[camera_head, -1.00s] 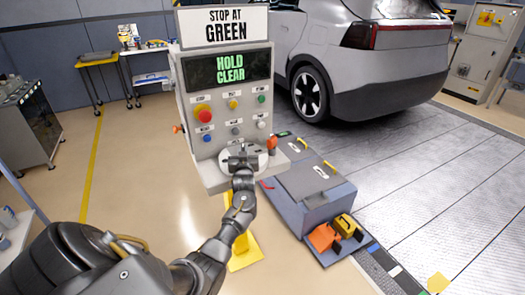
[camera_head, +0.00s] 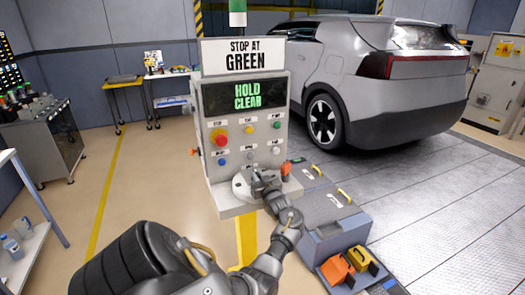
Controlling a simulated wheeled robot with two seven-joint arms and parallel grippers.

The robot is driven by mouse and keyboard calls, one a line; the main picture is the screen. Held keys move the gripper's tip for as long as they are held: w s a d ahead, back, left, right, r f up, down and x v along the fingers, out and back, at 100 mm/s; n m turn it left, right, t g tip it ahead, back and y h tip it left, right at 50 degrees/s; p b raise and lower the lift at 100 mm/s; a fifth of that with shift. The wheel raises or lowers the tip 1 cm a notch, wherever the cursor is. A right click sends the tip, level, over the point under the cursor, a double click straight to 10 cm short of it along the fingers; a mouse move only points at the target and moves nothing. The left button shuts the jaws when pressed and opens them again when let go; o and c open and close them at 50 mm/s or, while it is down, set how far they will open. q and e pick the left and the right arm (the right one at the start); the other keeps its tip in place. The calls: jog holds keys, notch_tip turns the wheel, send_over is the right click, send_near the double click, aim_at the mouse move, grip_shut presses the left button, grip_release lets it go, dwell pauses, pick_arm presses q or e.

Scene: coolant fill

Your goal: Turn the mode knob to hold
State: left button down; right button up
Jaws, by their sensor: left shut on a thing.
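The control console (camera_head: 243,125) stands upright ahead of me, with a sign reading "STOP AT GREEN" (camera_head: 245,56) and a screen (camera_head: 246,96) showing "HOLD CLEAR" in green. A pale round dial plate (camera_head: 241,187) lies on its lower ledge. My left gripper (camera_head: 257,181) is at this plate, shut on what appears to be the mode knob, which its fingers and wrist mostly hide. The knob's pointer and setting cannot be read. My right gripper is not in view.
An orange-topped control (camera_head: 286,169) sits right beside my left gripper. A red button (camera_head: 220,138) and several smaller buttons are above. A grey case (camera_head: 325,205), an orange block (camera_head: 337,269) and a silver car (camera_head: 385,80) are to the right. Floor left of the console is clear.

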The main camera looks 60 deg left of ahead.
pick_arm(q)
jog(key=shift+f, duration=0.15)
jog(key=c, duration=1.4)
grip_release()
jog(key=shift+c, duration=0.2)
jog(key=shift+d, duration=0.1)
jog(key=s+d+b, duration=0.2)
jog(key=d, duration=0.8)
jog(key=shift+d, duration=0.3)
